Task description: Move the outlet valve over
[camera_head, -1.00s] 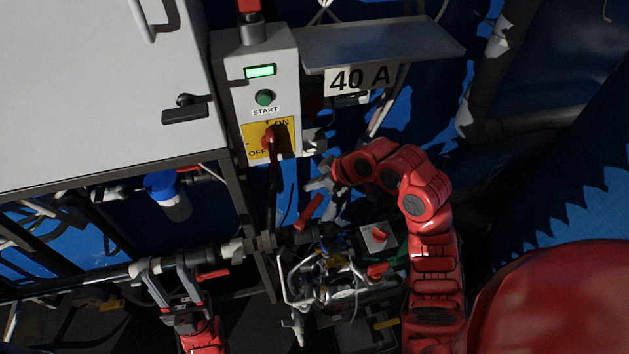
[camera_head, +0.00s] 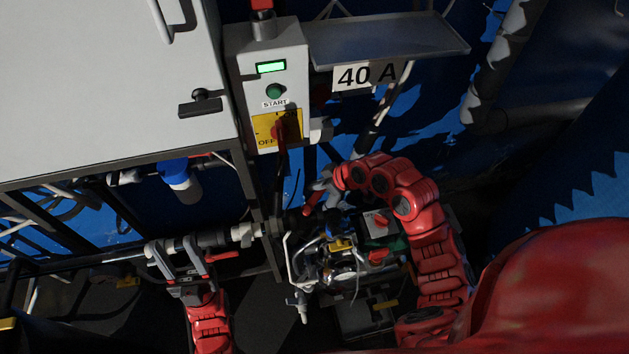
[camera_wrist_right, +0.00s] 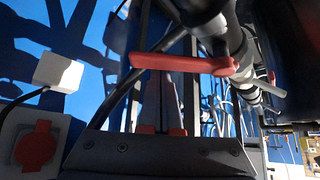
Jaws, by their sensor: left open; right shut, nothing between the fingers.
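Two red-levered valves sit on the pipe run; the frames do not tell which is the outlet valve. One red lever (camera_head: 313,203) is right beside my right gripper (camera_head: 318,188) and partly hidden by it. The right wrist view shows a red lever (camera_wrist_right: 185,63) on a pipe, crossing close to the tips of the shut, empty right gripper (camera_wrist_right: 167,85); contact cannot be told. The other red lever (camera_head: 222,256) is at the lower left, next to my left gripper (camera_head: 178,245). The left gripper is open, its fingers beside the grey pipe (camera_head: 215,238).
The control box (camera_head: 266,85) with START button and yellow switch plate stands above the pipes. A grey cabinet (camera_head: 100,75) fills the upper left. A cluttered cell assembly (camera_head: 335,265) lies below my right forearm. A white box (camera_wrist_right: 58,70) is at left in the wrist view.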

